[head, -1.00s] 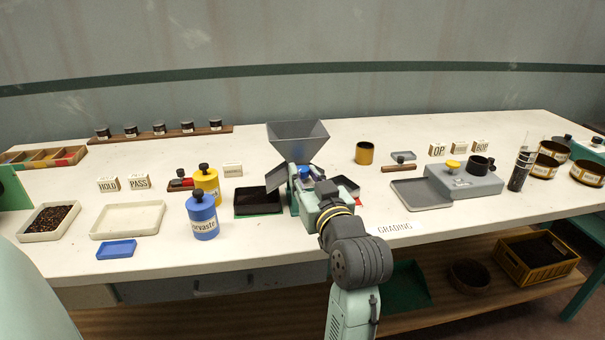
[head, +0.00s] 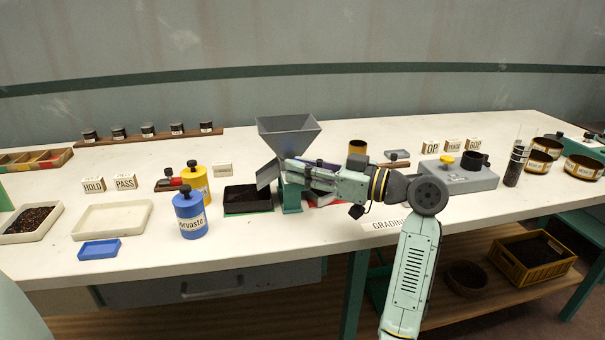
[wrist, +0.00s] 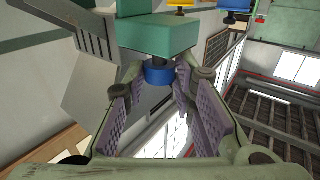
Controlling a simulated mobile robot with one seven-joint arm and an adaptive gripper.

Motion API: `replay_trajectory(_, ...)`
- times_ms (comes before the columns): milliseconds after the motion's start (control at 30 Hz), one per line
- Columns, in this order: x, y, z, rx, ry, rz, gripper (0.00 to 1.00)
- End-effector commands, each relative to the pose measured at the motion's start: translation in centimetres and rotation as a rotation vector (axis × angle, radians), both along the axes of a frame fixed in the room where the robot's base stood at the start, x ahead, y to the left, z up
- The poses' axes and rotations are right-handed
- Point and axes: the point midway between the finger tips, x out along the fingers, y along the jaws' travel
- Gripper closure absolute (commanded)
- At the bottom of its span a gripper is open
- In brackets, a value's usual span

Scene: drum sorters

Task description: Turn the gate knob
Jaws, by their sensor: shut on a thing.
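The blue gate knob (wrist: 160,72) shows in the wrist view, on a dark shaft below a green block (wrist: 158,35). It sits between the purple-padded fingers of my gripper (wrist: 158,82), which is shut on it. In the head view my gripper (head: 291,172) reaches in from the right, lying nearly level at the front of the sorter, and hides the knob. The sorter has a grey hopper (head: 287,130) on top, a grey chute (head: 267,174) to its left and a green stand (head: 291,197).
A black tray (head: 248,198) lies left of the sorter. Blue (head: 190,217) and yellow (head: 196,180) canisters stand further left. A brown cup (head: 357,147) is behind my arm, and a grey device (head: 465,178) stands to the right.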

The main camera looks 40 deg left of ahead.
Motion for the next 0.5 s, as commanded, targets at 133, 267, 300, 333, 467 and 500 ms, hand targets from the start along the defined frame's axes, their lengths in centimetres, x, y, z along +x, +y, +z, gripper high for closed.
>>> replay_trajectory(133, 0.17, 0.07, -0.11, -0.002, 0.001, 0.037, 1.00)
replay_trajectory(267, 0.15, 0.10, -0.10, -0.002, 0.003, 0.055, 1.00)
replay_trajectory(300, 0.14, 0.10, -0.09, -0.001, 0.002, 0.057, 1.00)
replay_trajectory(333, 0.14, 0.10, -0.09, -0.002, 0.001, 0.059, 1.00)
replay_trajectory(467, 0.12, 0.12, -0.09, -0.002, 0.001, 0.060, 1.00)
replay_trajectory(500, 0.11, 0.13, -0.09, -0.002, 0.001, 0.060, 1.00)
